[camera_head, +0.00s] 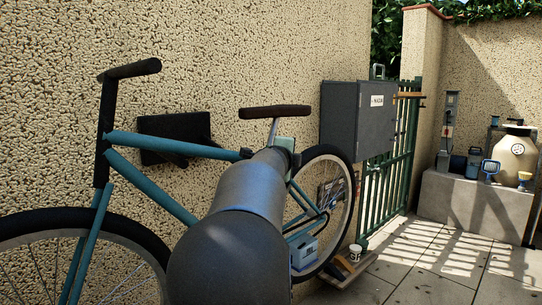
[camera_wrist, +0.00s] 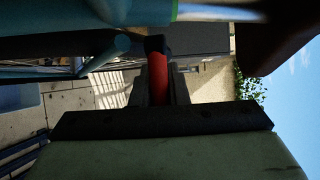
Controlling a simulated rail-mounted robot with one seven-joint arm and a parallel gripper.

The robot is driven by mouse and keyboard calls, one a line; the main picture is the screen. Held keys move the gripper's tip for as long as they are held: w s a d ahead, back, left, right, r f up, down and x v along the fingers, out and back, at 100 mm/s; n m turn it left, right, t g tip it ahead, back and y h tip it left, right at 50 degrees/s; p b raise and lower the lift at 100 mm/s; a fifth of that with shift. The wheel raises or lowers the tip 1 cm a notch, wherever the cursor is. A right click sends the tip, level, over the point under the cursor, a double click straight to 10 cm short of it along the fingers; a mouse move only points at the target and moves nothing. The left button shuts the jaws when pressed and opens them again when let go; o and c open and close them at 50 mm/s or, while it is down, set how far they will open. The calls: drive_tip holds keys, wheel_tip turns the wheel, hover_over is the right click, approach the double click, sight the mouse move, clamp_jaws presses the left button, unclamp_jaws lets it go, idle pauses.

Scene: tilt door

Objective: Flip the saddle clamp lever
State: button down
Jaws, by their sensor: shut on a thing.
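A teal bicycle (camera_head: 160,145) stands against the wall in the head view, with a dark brown saddle (camera_head: 275,112) on a silver seat post (camera_head: 273,130). In the wrist view a red lever (camera_wrist: 158,76) lies between the two dark fingers of my gripper (camera_wrist: 160,88). The fingers are shut on it. The lever's upper end meets a dark clamp (camera_wrist: 156,44) beside the teal frame (camera_wrist: 110,45). The saddle (camera_wrist: 275,35) fills the upper right there. In the head view my arm hides the lever and my fingertips.
A grey wall box (camera_head: 345,120) hangs right of the saddle, near a green gate (camera_head: 385,175). A black wall-mounted piece (camera_head: 173,138) is behind the frame. A blue-and-white box (camera_head: 303,252) is low by the rear wheel (camera_head: 335,165). The paved floor (camera_head: 430,290) at right is mostly clear.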

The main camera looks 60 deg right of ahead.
idle(0.5)
drive_tip(key=c, duration=1.4)
unclamp_jaws()
drive_tip(key=shift+g, duration=0.3)
